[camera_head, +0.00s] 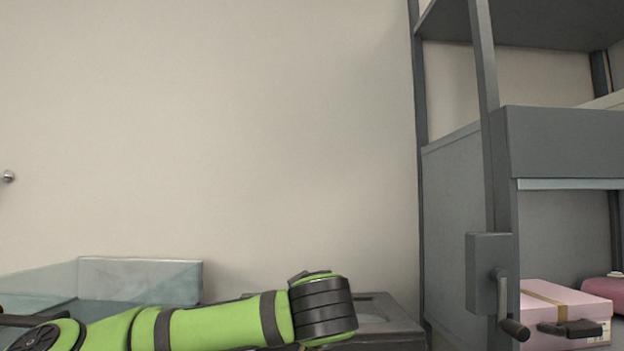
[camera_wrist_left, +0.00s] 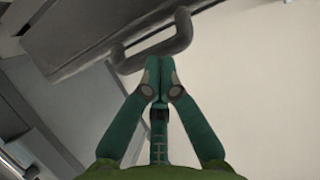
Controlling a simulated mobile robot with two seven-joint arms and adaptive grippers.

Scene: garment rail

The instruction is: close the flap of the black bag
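I cannot make out a black bag or its flap in either view. In the left wrist view my left gripper (camera_wrist_left: 160,68) has its two green fingertips together, with nothing visible between them. A dark bar handle (camera_wrist_left: 152,48) on a grey panel (camera_wrist_left: 100,28) is just beyond the tips; I cannot tell whether they touch it. In the head view my green left arm comes in from the left along the bottom, and its gripper is not seen there. My right gripper is in neither view.
A grey shelving frame (camera_head: 505,150) stands at the right, with a crank box (camera_head: 488,265) on its post. A pink box (camera_head: 560,303) is on its lower level. A glass-like bin (camera_head: 140,278) stands at lower left. The wall between is bare.

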